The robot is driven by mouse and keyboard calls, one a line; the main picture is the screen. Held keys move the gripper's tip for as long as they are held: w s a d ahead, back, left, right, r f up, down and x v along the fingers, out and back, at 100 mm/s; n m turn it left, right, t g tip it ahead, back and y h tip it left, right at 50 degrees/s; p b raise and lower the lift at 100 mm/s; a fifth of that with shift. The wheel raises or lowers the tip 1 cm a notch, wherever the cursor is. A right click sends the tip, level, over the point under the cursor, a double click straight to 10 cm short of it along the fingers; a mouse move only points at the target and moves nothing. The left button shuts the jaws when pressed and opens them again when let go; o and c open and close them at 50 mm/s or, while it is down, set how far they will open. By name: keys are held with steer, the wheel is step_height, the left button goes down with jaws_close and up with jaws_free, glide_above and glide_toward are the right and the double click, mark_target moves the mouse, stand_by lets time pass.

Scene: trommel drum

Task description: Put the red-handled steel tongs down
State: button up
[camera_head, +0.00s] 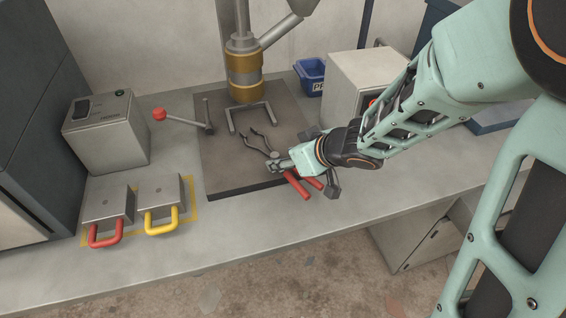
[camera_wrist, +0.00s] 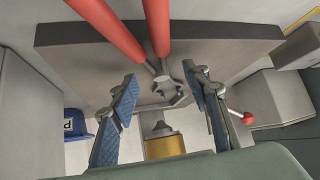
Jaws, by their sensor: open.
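The red-handled steel tongs (camera_head: 296,186) are on or just above the dark plate on the bench, jaws toward the back. Their red handles reach past the plate's front edge. In the wrist view the handles (camera_wrist: 157,25) run out of the top, and the steel pivot is between my fingers. My gripper (camera_head: 273,164) is over the middle of the tongs and hides part of them in the head view. In the wrist view my gripper (camera_wrist: 160,77) is open, with blue pads apart on either side of the tongs. I cannot tell whether a pad touches them.
The dark plate (camera_head: 225,165) carries a grey U-shaped fork under a brass-collared column (camera_head: 245,75). A red-knobbed lever (camera_head: 160,114) stands left. Two blocks with a red handle (camera_head: 105,238) and yellow handle (camera_head: 161,224) sit front left. A blue bin (camera_head: 310,75) is behind.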

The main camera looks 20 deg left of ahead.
steer(key=shift+x, duration=0.8)
steer(key=shift+d, duration=0.1)
jaws_close()
steer(key=shift+r, duration=0.15)
